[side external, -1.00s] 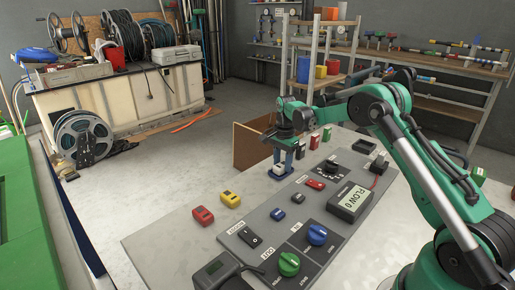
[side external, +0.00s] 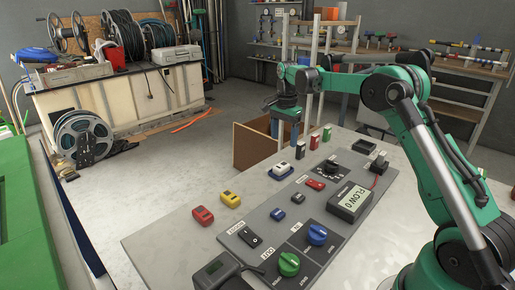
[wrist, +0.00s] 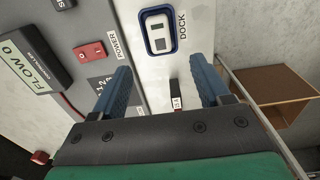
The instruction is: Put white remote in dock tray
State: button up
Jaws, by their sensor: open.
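The white remote (side external: 281,168) lies in the blue-rimmed dock tray (side external: 288,175) at the far edge of the grey panel. In the wrist view the remote (wrist: 158,32) sits inside the blue rim of the tray (wrist: 176,30), beside the word DOCK, and looks flat. My gripper (side external: 285,130) is raised above and beyond the tray, apart from the remote. In the wrist view its two blue fingers (wrist: 162,75) are spread wide with nothing between them, and the tray shows ahead of the fingertips.
Small upright blocks, including a green one (side external: 326,133), stand near the far edge. The panel carries switches, knobs and a FLOW meter (side external: 350,201). A brown box (side external: 252,146) is beyond the table.

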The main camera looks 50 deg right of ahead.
jog(key=s+a+r+n+t, duration=0.3)
jog(key=s+a+r+n, duration=0.2)
jog(key=a+r+n, duration=0.4)
jog(key=s+a+f+n+t, duration=0.4)
jog(key=s+a+f+n, duration=0.1)
jog(key=s+a+n, duration=0.4)
jog(key=shift+s+a, duration=0.2)
jog(key=shift+s, duration=0.7)
